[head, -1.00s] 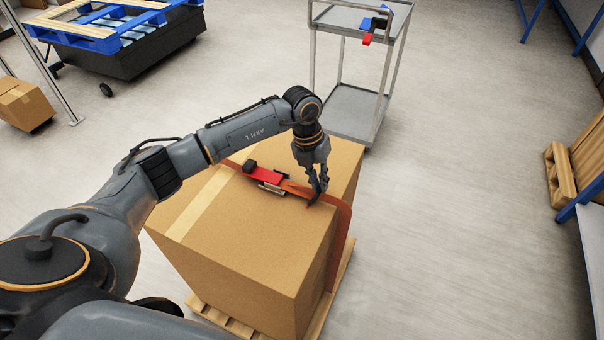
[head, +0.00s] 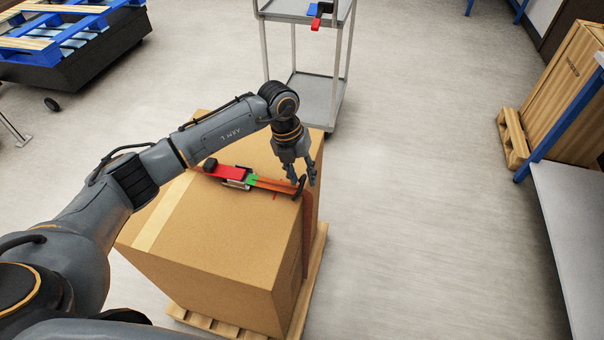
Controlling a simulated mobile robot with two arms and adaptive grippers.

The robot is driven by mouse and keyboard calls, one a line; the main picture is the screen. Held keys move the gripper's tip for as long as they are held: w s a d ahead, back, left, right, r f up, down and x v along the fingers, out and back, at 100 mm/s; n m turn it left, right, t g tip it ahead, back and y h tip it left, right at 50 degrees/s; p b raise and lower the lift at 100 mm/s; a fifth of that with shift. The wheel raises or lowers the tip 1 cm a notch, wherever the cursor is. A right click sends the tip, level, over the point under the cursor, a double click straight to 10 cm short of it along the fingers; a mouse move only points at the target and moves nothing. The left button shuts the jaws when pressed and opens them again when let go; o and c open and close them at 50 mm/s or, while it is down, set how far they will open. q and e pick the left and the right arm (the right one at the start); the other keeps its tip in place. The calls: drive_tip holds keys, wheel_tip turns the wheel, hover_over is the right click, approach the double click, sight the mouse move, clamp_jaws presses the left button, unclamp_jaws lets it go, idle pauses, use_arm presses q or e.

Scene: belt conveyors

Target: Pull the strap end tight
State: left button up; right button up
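A large cardboard box (head: 215,237) carries a red buckle with a black knob (head: 227,172) on its top. An orange-red strap (head: 274,185) runs from the buckle to the box's right edge. A darker red length (head: 308,232) hangs down that side. A small green patch (head: 253,180) shows at the buckle. My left gripper (head: 302,180) points down over the strap at the right edge, its fingers apart. A small black piece (head: 299,187) shows between the fingertips; I cannot tell whether they touch it. The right gripper is out of view.
The box stands on a wooden pallet (head: 302,292). A grey cart (head: 308,90) stands behind it. A wooden crate (head: 567,90) and a grey bench (head: 577,230) are at the right. Blue pallets (head: 62,32) lie at the back left. The floor right of the box is clear.

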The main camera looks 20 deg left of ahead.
sight(292, 188)
use_arm(q)
drive_tip(key=v, duration=1.2)
drive_tip(key=shift+s+d, duration=0.1)
